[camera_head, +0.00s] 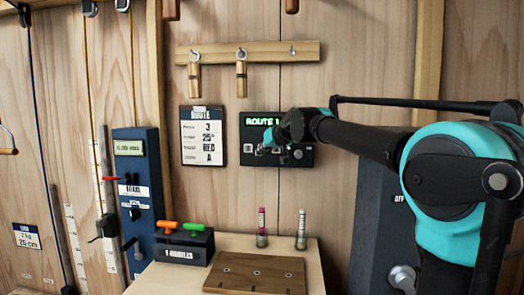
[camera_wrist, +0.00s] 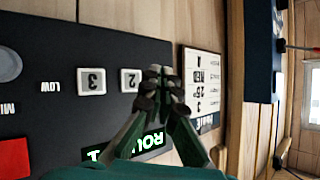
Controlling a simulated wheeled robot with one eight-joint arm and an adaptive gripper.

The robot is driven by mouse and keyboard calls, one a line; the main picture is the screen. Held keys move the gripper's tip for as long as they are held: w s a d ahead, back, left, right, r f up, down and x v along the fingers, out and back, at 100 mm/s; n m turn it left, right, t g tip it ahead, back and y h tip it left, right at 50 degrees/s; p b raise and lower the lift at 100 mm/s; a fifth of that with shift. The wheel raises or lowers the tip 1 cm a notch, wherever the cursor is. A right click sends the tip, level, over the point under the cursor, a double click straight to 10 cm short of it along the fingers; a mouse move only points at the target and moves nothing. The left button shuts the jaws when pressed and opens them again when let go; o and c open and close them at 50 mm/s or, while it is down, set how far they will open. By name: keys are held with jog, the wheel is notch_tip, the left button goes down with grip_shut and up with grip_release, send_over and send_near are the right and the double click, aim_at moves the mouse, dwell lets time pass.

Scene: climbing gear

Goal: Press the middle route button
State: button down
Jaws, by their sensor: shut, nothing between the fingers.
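The dark route panel (camera_head: 309,121) is mounted on the wooden wall, with a lit green display (camera_head: 262,121) that starts with "ROUTE". In the wrist view the panel appears upside down. The middle route button (camera_wrist: 130,79) is a pale square marked 2, beside the button marked 3 (camera_wrist: 91,80). My gripper (camera_wrist: 160,73) is shut and empty, its fingertips in front of the panel just to the right of button 2 in that view. They hide the spot where another button could be. In the head view my gripper (camera_head: 266,143) covers part of the button row. Contact cannot be told.
A route card (camera_head: 203,136) hangs left of the panel. A peg rail (camera_head: 262,52) with wooden handles is above. Below, a table (camera_head: 226,243) carries a wooden board (camera_head: 256,273), two small tubes and a dark handle box (camera_head: 184,249). A blue unit (camera_head: 140,200) stands at left.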

jog(key=shift+w, duration=1.95)
jog(key=shift+w+d, duration=0.1)
jog(key=shift+w, duration=0.35)
jog(key=shift+w, duration=0.35)
dwell(0.5)
jog(key=shift+s, duration=0.8)
jog(key=shift+s, duration=0.1)
jog(key=s, duration=0.4)
jog(key=shift+s, duration=0.4)
